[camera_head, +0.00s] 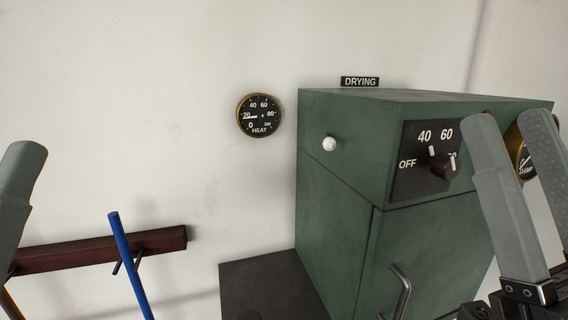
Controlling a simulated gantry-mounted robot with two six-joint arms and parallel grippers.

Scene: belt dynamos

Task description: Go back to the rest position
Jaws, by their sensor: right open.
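My right gripper (508,122) is at the right, its two grey fingers apart and empty. It stands in front of the green drying cabinet (335,235) and hides part of the cabinet's right side. The fingertips are near the cabinet's dark dial plate with its knob (442,166); I cannot tell whether they touch anything. Of my left gripper, only one grey finger (20,190) shows at the left edge; the rest is out of the picture.
A white knob (329,143) and a door handle (400,290) stick out from the cabinet. A heat gauge (259,115) hangs on the pale wall. A dark red rail (75,252) and a blue rod (130,262) are at lower left. A dark block (262,280) stands beside the cabinet.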

